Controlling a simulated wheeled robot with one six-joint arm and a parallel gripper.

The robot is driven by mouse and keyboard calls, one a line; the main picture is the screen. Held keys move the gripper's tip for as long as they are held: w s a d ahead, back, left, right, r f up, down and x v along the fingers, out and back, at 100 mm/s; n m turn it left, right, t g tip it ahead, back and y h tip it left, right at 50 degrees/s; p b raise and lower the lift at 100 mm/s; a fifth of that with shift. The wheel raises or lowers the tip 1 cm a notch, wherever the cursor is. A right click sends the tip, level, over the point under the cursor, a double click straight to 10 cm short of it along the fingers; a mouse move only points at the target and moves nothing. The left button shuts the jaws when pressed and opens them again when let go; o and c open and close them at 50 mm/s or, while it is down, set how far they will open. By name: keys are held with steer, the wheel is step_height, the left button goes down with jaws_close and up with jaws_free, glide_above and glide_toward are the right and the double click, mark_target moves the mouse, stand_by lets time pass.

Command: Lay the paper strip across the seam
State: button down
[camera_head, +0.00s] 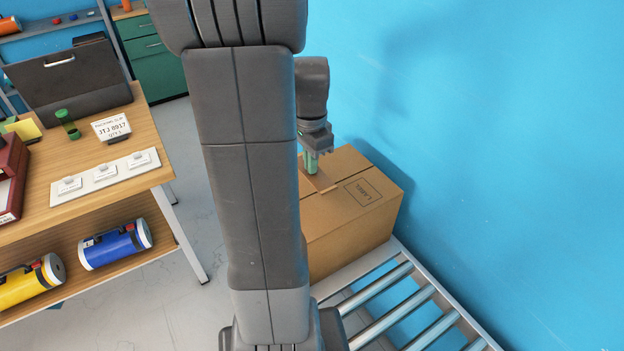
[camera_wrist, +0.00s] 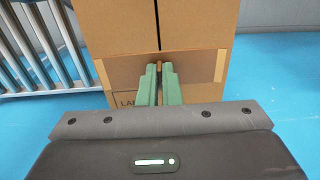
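A brown cardboard box (camera_head: 345,225) stands at the end of a roller conveyor, and its seam (camera_wrist: 157,22) runs lengthwise in the wrist view. The brown paper strip (camera_wrist: 202,66) lies crosswise over the seam line, with a paler band at its right end. It also shows in the head view (camera_head: 318,182), partly hidden by my arm. My gripper (camera_wrist: 160,68) points at the strip's middle, with its green fingers close together on a small brown raised part. Whether the strip lies fully flat against the box cannot be told.
A printed label square (camera_head: 363,192) is on the box top. The roller conveyor (camera_head: 392,318) runs toward the lower right, and a blue wall (camera_head: 500,150) stands close by. A wooden table (camera_head: 150,110) with a label card (camera_head: 111,127) is at left.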

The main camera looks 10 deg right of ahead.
step_height(320, 180, down, 7)
stand_by(0.4)
steer(key=shift+f, duration=0.1)
steer(key=shift+f, duration=0.15)
steer(key=c, duration=1.6)
jaws_free()
step_height(320, 180, up, 12)
steer(key=shift+r, duration=0.25)
